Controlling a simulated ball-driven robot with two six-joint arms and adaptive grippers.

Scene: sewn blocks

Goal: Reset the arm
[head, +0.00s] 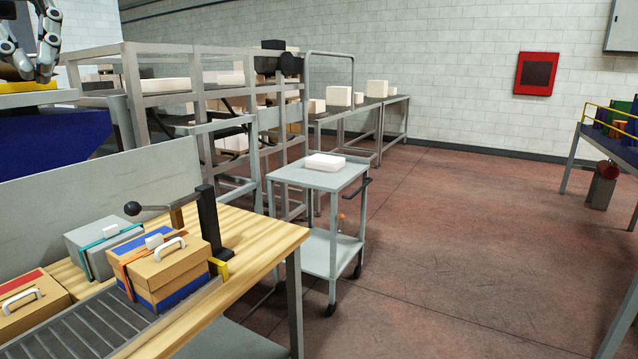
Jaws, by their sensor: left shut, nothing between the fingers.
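My left gripper (44,66) shows at the top left corner of the head view, with its metal fingers pointing down. It is shut and empty. It hangs in front of a shelf frame, near a yellow surface and a dark blue bin (55,138). My right gripper is not in view.
A wooden table (262,232) at lower left holds a roller strip, a tan box with a blue band (165,268), a grey box (100,243) and a lever clamp (207,222). A grey cart (318,182) carries a white block (325,162). Open floor (470,240) lies to the right.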

